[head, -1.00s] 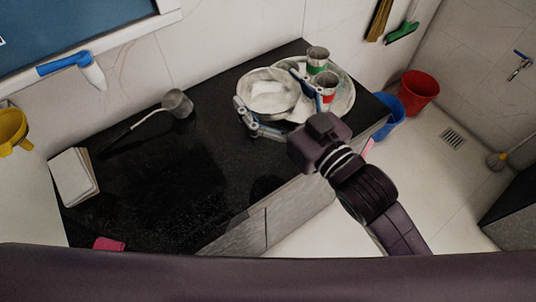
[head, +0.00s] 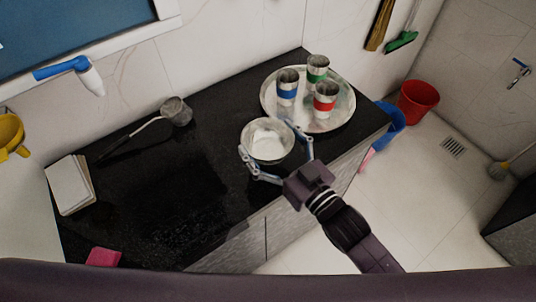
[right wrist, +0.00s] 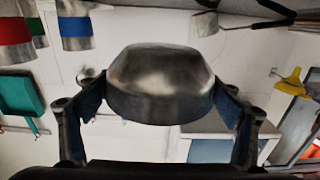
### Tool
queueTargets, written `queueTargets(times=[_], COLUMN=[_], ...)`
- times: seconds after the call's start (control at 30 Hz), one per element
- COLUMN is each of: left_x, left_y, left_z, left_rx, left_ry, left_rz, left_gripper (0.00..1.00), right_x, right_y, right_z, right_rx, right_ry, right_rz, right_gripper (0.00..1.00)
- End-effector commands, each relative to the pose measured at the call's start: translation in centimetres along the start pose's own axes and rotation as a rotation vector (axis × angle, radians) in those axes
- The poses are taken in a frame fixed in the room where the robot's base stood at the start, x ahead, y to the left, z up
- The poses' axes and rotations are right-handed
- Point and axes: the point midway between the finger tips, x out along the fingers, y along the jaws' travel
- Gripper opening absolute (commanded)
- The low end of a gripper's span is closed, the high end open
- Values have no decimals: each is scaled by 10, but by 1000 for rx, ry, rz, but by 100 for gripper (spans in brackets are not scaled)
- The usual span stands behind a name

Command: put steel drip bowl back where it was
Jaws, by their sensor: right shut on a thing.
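The steel drip bowl (head: 267,139) is a shiny round bowl, pale inside, over the black counter just left of the round tray. My right gripper (head: 278,152) is shut on it, with one finger on each side of its wall. In the right wrist view the bowl (right wrist: 160,85) sits between the two fingers, and its outer wall fills the middle. I cannot tell whether its base touches the counter. My left gripper is not in view.
The round steel tray (head: 340,119) holds cups with blue (head: 288,84), green (head: 317,68) and red (head: 325,98) bands. A ladle (head: 176,110), a white block (head: 70,185) and a pink sponge (head: 104,257) lie to the left. The counter's middle is clear.

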Motion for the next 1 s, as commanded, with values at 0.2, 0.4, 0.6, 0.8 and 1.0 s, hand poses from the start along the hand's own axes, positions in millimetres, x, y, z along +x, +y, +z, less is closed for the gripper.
queueTargets(times=[0.2, 0.4, 0.6, 0.8, 1.0], left_x=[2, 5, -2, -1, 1], left_y=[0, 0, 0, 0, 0], left_z=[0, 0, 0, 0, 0], left_rx=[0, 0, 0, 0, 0], left_ry=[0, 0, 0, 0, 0], left_rz=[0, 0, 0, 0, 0], left_gripper=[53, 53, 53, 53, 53], right_x=[0, 0, 0, 0, 0], right_y=[0, 0, 0, 0, 0], right_z=[22, 54, 63, 63, 69], right_rx=[0, 1, -1, -1, 0], right_ry=[1, -1, 2, 2, 1], right_rz=[1, 1, 0, 0, 0], right_gripper=[56, 56, 56, 56, 86])
